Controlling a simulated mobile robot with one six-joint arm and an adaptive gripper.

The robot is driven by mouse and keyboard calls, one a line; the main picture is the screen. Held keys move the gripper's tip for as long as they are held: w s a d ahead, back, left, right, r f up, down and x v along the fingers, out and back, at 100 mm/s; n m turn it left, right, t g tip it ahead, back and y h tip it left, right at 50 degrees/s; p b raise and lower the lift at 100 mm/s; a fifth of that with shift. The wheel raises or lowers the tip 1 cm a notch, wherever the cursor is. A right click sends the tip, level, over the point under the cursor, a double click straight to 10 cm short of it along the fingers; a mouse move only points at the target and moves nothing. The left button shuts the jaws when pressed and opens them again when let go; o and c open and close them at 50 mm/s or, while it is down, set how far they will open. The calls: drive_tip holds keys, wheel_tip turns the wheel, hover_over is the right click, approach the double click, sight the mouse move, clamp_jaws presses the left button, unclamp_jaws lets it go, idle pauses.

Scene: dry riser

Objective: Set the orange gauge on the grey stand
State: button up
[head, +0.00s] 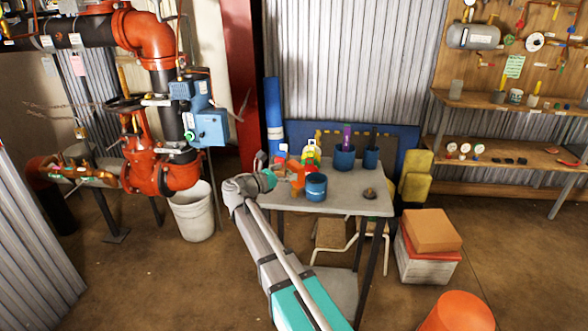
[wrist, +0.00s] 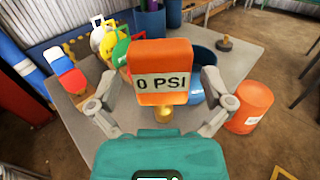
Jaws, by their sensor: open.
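The orange gauge (wrist: 163,62), marked "0 PSI", stands upright on the table with a brass stem below. In the head view, the orange gauge (head: 298,180) is beside the blue cup at the table's left part. My gripper (wrist: 158,88) is open, with one finger on each side of the gauge. I cannot tell whether the fingers touch it. In the head view my gripper (head: 268,181) is at the table's left edge. I cannot make out a grey stand for certain. A small dark round-based piece (head: 369,192) lies on the right of the table.
A blue cup (head: 316,187) is close to the right of the gauge. More blue cups (head: 344,158) and coloured items (wrist: 104,38) stand behind. The grey table (head: 345,203) has bare top at the front right. An orange bucket (head: 460,313) is on the floor.

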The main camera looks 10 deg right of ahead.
drive_tip(key=v, duration=0.8)
drive_tip(key=shift+s+a, duration=0.1)
idle(0.4)
drive_tip(key=s+d+f+m+g+y, duration=0.5)
drive_tip(key=s+d+f+m+y, duration=0.2)
drive_tip(key=s+d+f+m, duration=0.45)
drive_tip(key=s+a+f+m+g+y, duration=0.2)
drive_tip(key=s+f+m+y, duration=0.5)
drive_tip(key=s+m+y, duration=0.2)
drive_tip(key=s+m, duration=0.2)
drive_tip(key=s, duration=0.1)
drive_tip(key=shift+a+m+g, duration=0.3)
drive_tip(key=shift+m+g, duration=0.05)
drive_tip(key=shift+g, duration=0.05)
drive_tip(key=shift+f, duration=0.1)
